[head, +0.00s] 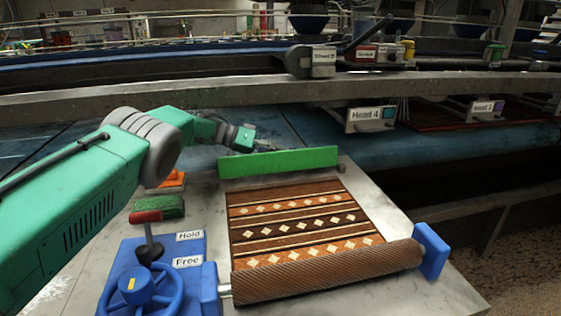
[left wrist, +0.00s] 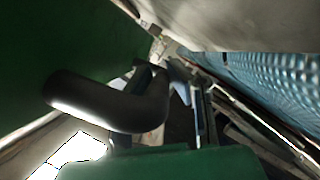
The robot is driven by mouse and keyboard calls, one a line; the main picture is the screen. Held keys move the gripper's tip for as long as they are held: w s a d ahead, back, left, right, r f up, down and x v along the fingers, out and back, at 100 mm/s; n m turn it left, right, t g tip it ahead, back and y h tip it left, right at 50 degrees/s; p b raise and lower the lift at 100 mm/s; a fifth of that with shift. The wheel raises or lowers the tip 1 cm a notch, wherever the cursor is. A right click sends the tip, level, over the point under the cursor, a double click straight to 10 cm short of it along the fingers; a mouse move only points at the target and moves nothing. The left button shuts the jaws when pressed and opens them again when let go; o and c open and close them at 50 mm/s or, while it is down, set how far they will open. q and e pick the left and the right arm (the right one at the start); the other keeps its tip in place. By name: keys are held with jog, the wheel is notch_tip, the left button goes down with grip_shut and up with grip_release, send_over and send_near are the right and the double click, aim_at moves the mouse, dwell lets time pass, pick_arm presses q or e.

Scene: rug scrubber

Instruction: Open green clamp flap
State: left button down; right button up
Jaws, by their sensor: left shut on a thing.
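The green clamp flap (head: 280,162) is a long bar standing on edge across the far end of the patterned rug (head: 290,220) in the head view. My left gripper (head: 268,147) is at the flap's far side, near its top edge and left of its middle. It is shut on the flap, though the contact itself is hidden. In the left wrist view a large dark green surface (left wrist: 60,45) fills the upper left, likely the flap. A dark bent bar (left wrist: 120,108) crosses in front of it. My right gripper is not in view.
The rug's near end is rolled on a roller between blue supports (head: 432,250). Blue belts run behind.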

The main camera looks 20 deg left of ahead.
pick_arm(q)
jog(key=shift+w+a+r, duration=0.15)
jog(key=shift+r, duration=0.05)
dwell(0.3)
jog(key=c, duration=1.5)
grip_release()
jog(key=shift+c, duration=0.2)
jog(key=shift+f, duration=0.1)
jog(key=shift+f, duration=0.1)
jog(key=s+a, duration=0.3)
jog(key=a, duration=1)
jog(key=shift+s, duration=0.4)
jog(key=shift+d, duration=0.15)
